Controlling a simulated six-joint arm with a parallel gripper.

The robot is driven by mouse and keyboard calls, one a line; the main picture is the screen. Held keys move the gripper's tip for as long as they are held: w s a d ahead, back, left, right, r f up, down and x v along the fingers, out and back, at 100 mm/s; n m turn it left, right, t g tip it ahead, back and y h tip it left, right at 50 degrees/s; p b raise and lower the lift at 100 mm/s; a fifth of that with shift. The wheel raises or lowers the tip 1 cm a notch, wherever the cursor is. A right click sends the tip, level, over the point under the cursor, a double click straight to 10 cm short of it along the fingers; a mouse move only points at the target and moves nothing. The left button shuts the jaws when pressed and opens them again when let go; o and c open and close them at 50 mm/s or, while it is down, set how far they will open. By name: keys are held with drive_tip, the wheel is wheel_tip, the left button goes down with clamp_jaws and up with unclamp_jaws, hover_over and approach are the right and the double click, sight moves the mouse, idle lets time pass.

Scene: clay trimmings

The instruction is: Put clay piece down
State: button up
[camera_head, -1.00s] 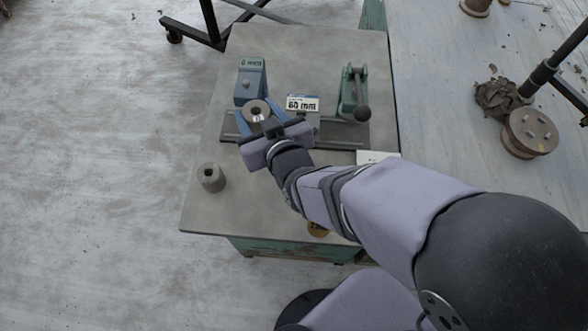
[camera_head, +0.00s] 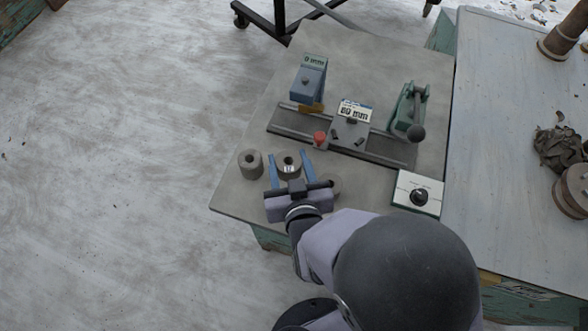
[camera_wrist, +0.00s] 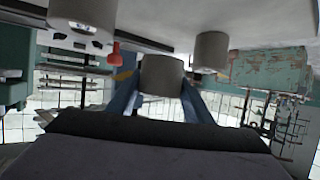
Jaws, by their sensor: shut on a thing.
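My gripper (camera_head: 288,165) is shut on a grey clay piece (camera_head: 289,158), a short cylinder with a hole in its top and a small white label. Its blue fingers grip it from both sides; it also shows between them in the wrist view (camera_wrist: 163,76). It is over the front left of the table; I cannot tell whether it touches the top. A second clay piece (camera_head: 250,164) stands just left of it, apart. A third clay piece (camera_head: 333,185) stands to the right, partly hidden by my gripper. The wrist view is upside down.
On the grey table (camera_head: 240,195), a blue gauge block (camera_head: 309,80), a grey block with a "60 mm" sign (camera_head: 353,112) and a green lever clamp (camera_head: 408,110) stand on a rail behind. A red knob (camera_head: 320,139) is close behind the held piece. A white dial box (camera_head: 418,193) stands right.

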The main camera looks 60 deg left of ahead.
sight(289, 175)
drive_tip(key=shift+f, duration=0.8)
drive_tip(key=shift+f, duration=0.1)
drive_tip(key=shift+f, duration=2)
drive_tip(key=shift+f, duration=0.1)
drive_tip(key=shift+f, duration=0.15)
drive_tip(key=o, duration=1)
drive_tip(key=shift+o, duration=0.2)
